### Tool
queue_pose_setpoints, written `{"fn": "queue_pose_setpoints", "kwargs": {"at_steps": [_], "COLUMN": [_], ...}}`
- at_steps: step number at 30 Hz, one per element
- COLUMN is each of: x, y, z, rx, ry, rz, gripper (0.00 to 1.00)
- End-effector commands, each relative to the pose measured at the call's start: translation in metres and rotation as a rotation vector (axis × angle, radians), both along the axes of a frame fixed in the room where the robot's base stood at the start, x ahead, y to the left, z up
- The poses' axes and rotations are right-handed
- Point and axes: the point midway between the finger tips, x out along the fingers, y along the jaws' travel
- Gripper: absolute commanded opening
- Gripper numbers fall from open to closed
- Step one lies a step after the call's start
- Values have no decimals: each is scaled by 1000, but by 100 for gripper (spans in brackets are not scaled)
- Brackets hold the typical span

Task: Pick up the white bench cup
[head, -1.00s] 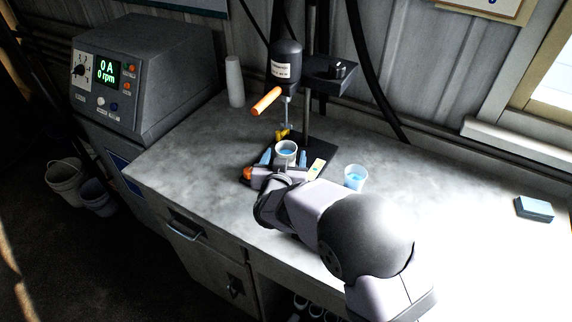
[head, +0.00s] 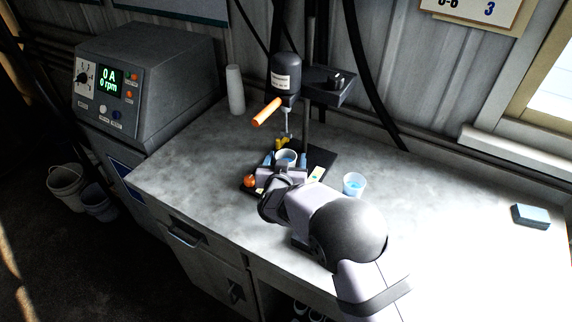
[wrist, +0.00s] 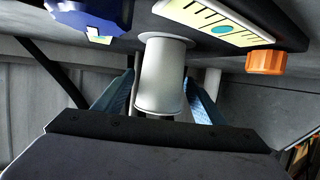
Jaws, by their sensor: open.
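The white bench cup (head: 286,157), with blue liquid inside, stands on the dark base of the disperser, below its shaft. My gripper (head: 285,159) is open, with one blue finger on each side of the cup. In the wrist view the picture is turned over, and the pale cup (wrist: 161,80) lies between the two blue fingers of my gripper (wrist: 159,77). Whether the fingers touch its wall I cannot tell.
A translucent cup (head: 354,184) with blue liquid stands to the right. The disperser (head: 286,78) with its orange handle (head: 266,112) hangs above. A white cup stack (head: 235,90) is at the back left. A blue block (head: 531,216) lies far right.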

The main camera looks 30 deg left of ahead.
Motion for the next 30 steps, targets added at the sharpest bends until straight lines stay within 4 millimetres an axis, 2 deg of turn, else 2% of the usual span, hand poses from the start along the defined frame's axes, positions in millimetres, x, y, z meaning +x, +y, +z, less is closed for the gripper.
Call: {"fn": "queue_pose_setpoints", "kwargs": {"at_steps": [6, 17, 21, 23, 30], "x": [17, 21, 21, 20, 21], "y": [7, 8, 8, 8, 8], "z": [-6, -8, -8, -8, -7], "rx": [0, 0, 0, 0, 0], "ry": [1, 0, 0, 0, -1], "rz": [-1, 0, 0, 0, 0], "gripper": [64, 64, 31, 19, 18]}}
